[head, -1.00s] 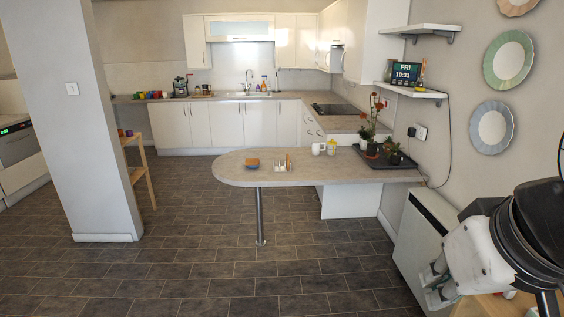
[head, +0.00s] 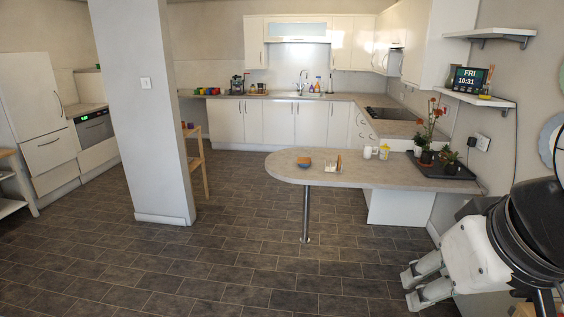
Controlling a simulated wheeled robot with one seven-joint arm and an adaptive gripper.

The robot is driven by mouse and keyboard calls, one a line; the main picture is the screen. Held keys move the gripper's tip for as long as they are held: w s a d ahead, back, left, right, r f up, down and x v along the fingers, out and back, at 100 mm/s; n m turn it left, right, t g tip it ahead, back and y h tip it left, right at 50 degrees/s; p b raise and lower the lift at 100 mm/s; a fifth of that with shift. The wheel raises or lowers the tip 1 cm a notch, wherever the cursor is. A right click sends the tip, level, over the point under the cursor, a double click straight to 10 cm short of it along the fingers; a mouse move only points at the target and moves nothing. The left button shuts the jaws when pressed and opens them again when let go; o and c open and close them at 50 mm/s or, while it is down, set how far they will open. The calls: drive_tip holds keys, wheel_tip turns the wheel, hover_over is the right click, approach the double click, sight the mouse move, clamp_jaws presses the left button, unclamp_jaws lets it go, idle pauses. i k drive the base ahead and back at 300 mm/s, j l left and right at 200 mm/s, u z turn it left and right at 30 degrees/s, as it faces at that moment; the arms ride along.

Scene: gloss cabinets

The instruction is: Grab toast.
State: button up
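A small white rack (head: 332,166) stands on the rounded grey peninsula counter (head: 400,176). A thin brown slice that looks like toast (head: 339,161) stands upright at the rack; it is too small to see clearly. Left of it lies a small orange-brown item (head: 304,162) that I cannot identify. My gripper (head: 407,288) is at the lower right, low and well in front of the counter. Its two fingers are apart with nothing between them, far from the rack.
White cups (head: 367,152) and a dark tray (head: 440,170) with potted plants stand on the counter's right side. A metal leg (head: 306,215) holds up its rounded end. A wide pillar (head: 150,110) stands at left. The tiled floor (head: 230,260) before the counter is clear.

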sight(306, 160)
drive_tip(key=i+l, duration=0.1)
drive_tip(key=i, duration=0.4)
drive_tip(key=i+l+u, duration=0.1)
drive_tip(key=i, duration=0.4)
drive_tip(key=i+l, duration=0.1)
drive_tip(key=i, duration=0.4)
drive_tip(key=i+l, duration=0.15)
drive_tip(key=i, duration=0.35)
drive_tip(key=i+l+u, duration=0.1)
drive_tip(key=i, duration=0.4)
drive_tip(key=i+l, duration=0.2)
drive_tip(key=i, duration=0.3)
drive_tip(key=i+l, duration=0.2)
drive_tip(key=i, duration=0.3)
drive_tip(key=i+l+u, duration=0.1)
drive_tip(key=i, duration=0.4)
